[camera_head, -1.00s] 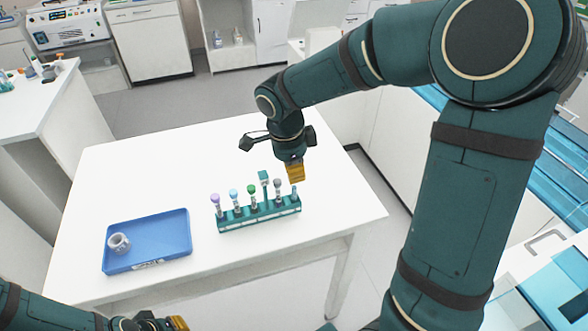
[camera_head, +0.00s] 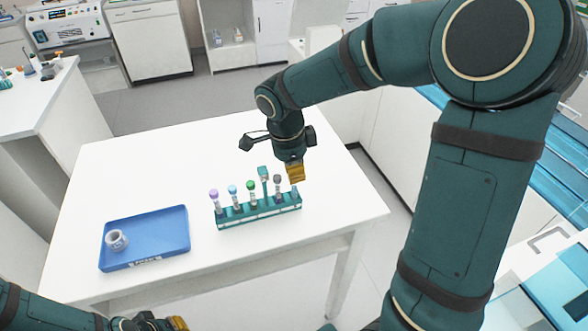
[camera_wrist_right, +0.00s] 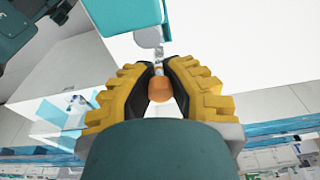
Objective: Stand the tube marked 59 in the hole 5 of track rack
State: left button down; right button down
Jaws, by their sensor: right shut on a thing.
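The track rack (camera_head: 240,219) is a long teal rack on the white table, with a row of capped tubes in it. My right gripper (camera_head: 295,178) is above its right end. In the right wrist view, the gripper (camera_wrist_right: 159,82) is shut on a tube with an orange cap (camera_wrist_right: 160,91); its clear body points toward the rack (camera_wrist_right: 125,14). Whether its lower end is inside the end hole is unclear. No tube or hole number is readable. My left gripper (camera_head: 160,324) shows only partly at the bottom edge, its fingers unclear.
Purple (camera_head: 214,194), light blue (camera_head: 232,189), green (camera_head: 251,185) and grey (camera_head: 277,179) caps stand along the rack, with a teal upright piece (camera_head: 263,172) among them. The table behind is clear.

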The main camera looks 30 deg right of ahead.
jog(key=shift+f+b, duration=0.35)
jog(key=shift+f, duration=0.05)
jog(key=c, duration=1)
grip_release()
notch_tip(320, 180, up, 12)
jog(key=a, duration=0.1)
jog(key=shift+w+a, duration=0.2)
jog(key=shift+a, duration=0.05)
dwell(0.3)
